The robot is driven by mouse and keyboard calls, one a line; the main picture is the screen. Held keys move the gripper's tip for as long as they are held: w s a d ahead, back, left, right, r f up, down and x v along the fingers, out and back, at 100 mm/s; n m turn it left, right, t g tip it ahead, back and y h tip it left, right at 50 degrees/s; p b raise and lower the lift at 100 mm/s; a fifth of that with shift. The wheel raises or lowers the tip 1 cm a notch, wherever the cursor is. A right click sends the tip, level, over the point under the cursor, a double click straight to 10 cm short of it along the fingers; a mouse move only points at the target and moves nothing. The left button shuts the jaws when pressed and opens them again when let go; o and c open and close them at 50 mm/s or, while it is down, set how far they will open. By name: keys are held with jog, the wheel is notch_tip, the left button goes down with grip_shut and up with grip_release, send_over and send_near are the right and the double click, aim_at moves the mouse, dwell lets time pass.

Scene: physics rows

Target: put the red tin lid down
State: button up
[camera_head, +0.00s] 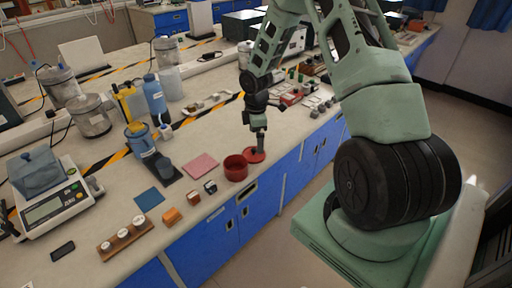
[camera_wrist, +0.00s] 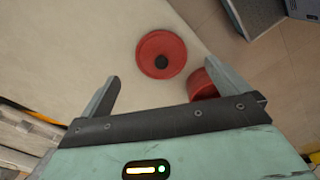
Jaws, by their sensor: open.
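The red tin lid (camera_head: 255,157) is a flat round disc with a dark knob, lying on the bench top near its front edge. In the wrist view the lid (camera_wrist: 146,46) shows whole, its knob facing me. My gripper (camera_head: 261,147) points down just above the lid in the head view. Its fingers (camera_wrist: 160,78) are spread apart in the wrist view with nothing between them; the lid appears beyond the tips. The open red tin (camera_head: 236,168) stands left of the lid; in the wrist view it (camera_wrist: 202,86) is partly hidden behind the right finger.
A pink pad (camera_head: 201,166) and small blocks (camera_head: 193,199) lie left of the tin. A scale (camera_head: 52,205), jars and bottles (camera_head: 154,95) stand farther left and back. Small items (camera_head: 290,97) crowd the bench behind my gripper. The bench's front edge is close to the lid.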

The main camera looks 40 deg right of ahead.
notch_tip(320, 180, up, 5)
jog(key=s+a+r, duration=0.3)
jog(key=a+r, duration=0.1)
jog(key=a, duration=0.4)
jog(key=s+a+r+m, duration=0.1)
jog(key=s+a+r, duration=0.15)
jog(key=a, duration=0.65)
jog(key=s+a+r, duration=0.2)
jog(key=a+r, duration=0.3)
jog(key=a, duration=0.3)
jog(key=s+a+r+m, duration=0.1)
jog(key=s+a+r, duration=0.1)
jog(key=s+a, duration=0.3)
jog(key=s+a+r+m, duration=0.2)
jog(key=s+a, duration=0.3)
jog(key=s, duration=0.9)
jog(key=shift+a+y, duration=0.25)
jog(key=shift+y, duration=0.05)
